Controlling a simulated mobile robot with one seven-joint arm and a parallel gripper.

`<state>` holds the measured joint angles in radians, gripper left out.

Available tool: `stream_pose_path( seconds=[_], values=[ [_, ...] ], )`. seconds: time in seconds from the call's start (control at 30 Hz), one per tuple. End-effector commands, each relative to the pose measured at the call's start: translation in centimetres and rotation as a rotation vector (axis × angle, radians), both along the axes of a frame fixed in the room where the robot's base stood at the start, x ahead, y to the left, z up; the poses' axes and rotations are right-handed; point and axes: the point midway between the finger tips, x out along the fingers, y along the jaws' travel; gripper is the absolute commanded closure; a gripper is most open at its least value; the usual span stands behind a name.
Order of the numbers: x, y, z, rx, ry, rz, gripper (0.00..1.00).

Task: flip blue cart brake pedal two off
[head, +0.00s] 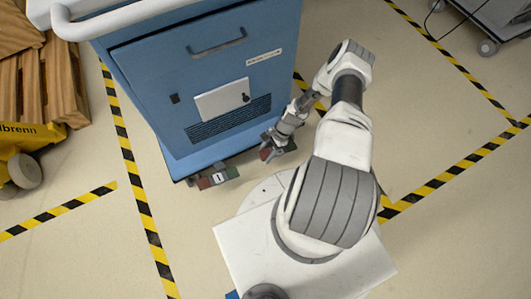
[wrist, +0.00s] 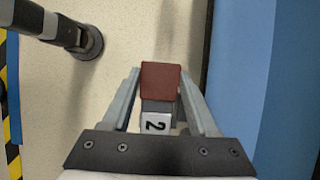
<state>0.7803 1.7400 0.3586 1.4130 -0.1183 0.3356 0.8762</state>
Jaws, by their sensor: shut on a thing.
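The blue cart (head: 200,75) stands left of my arm in the head view, with brake pedals low along its near bottom edge. Brake pedal two shows a red end (wrist: 160,78), a grey middle and a white label with a 2 in the wrist view. My gripper (wrist: 160,92) has its fingers on both sides of this pedal and is shut on it. In the head view my gripper (head: 273,146) is at the cart's lower right corner and partly hides the pedal. Brake pedal one (head: 218,178), with red and green parts and a 1 label, is to its left.
A white handle (head: 125,15) tops the cart. Wooden pallets (head: 45,80) and a yellow wheeled thing (head: 25,140) stand at the left. A grey cart (head: 495,18) is at the upper right. Striped tape (head: 430,185) marks otherwise clear floor.

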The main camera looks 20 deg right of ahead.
Motion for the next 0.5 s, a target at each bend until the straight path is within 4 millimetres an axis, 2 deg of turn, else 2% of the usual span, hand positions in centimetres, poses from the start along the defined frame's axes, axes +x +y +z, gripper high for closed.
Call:
stream_pose_path(
  seconds=[0.27, 0.3, 0.43, 0.5],
  values=[
    [0.00, -0.17, -0.01, -0.001, 0.000, 0.000, 1.00],
    [0.01, -0.18, 0.00, -0.002, 0.000, 0.000, 0.33],
    [0.05, -0.12, 0.02, -0.001, -0.001, 0.000, 0.10],
    [0.07, -0.09, 0.03, -0.001, -0.001, 0.000, 0.10]
  ],
)
